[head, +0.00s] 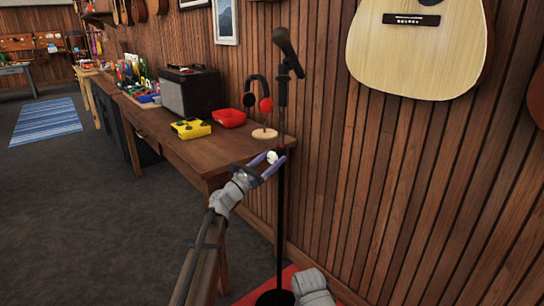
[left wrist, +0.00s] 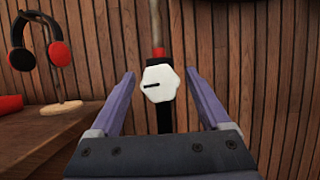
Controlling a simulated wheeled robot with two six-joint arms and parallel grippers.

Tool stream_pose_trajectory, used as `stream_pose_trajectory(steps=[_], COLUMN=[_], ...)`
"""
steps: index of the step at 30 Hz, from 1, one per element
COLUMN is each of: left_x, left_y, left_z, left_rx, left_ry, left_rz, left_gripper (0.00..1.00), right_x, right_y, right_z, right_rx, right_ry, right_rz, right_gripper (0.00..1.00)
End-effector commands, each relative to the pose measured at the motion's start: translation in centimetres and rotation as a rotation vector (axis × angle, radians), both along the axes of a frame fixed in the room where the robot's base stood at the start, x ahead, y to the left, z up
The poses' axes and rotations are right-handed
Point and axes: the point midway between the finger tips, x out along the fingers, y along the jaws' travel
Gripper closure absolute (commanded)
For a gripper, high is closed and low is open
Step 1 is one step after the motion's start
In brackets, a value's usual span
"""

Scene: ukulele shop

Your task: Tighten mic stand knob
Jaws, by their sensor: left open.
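The black mic stand (head: 281,210) stands upright before the wood-panelled wall, with a microphone (head: 287,48) at its top and a round black base (head: 274,297). Its white knob (head: 271,157) sits partway up the pole. In the left wrist view the knob (left wrist: 159,83) is a white many-sided piece with a dark slot mark at its left. My left gripper (head: 268,161) is open, with its purple fingers on either side of the knob. In the left wrist view, gaps show between the knob and both fingers (left wrist: 160,90). My right gripper is not visible.
A wooden table (head: 185,148) stands left of the stand, bearing headphones on a holder (head: 264,105), a red tray (head: 229,118), a yellow box (head: 190,129) and a black amplifier (head: 190,92). A guitar (head: 420,45) hangs at the right. Open floor (head: 95,210) lies at the left.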

Motion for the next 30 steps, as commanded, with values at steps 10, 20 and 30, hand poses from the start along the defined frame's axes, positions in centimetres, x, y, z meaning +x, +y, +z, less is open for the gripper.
stream_pose_trajectory(steps=[10, 20, 30], left_x=[0.02, 0.01, 0.02], left_y=[-0.03, -0.03, -0.02], left_z=[-0.02, -0.01, -0.01], left_rx=[0.0, 0.0, 0.001], left_ry=[0.0, 0.0, -0.001], left_rz=[0.0, 0.0, 0.0], left_gripper=[0.33, 0.7, 1.0], right_x=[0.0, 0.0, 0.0], right_y=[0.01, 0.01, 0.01], right_z=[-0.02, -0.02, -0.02], right_rx=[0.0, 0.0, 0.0], right_ry=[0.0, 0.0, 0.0], right_rz=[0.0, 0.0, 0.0], right_gripper=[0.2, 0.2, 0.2])
